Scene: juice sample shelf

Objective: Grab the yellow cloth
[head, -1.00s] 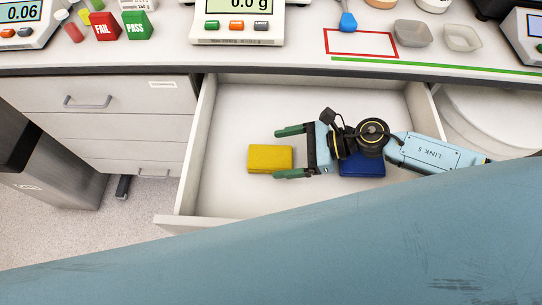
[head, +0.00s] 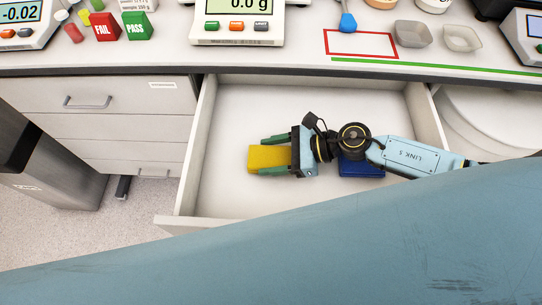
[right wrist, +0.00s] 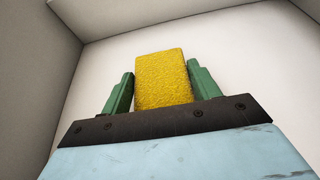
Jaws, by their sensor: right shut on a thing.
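The yellow cloth (head: 256,158) is a folded block in the left part of the open drawer (head: 225,200). My right gripper (head: 263,156) is shut on it, with one green finger along each side. In the right wrist view, the cloth (right wrist: 164,80) stands out between the two fingers of the right gripper (right wrist: 162,85). The cloth's near end is hidden by the gripper body. My left gripper is not in view.
A blue folded cloth (head: 360,168) lies in the drawer, partly under my right wrist. The drawer walls stand close around. The counter above holds scales, a red-outlined area (head: 345,53), small dishes (head: 412,34) and FAIL and PASS blocks (head: 138,26).

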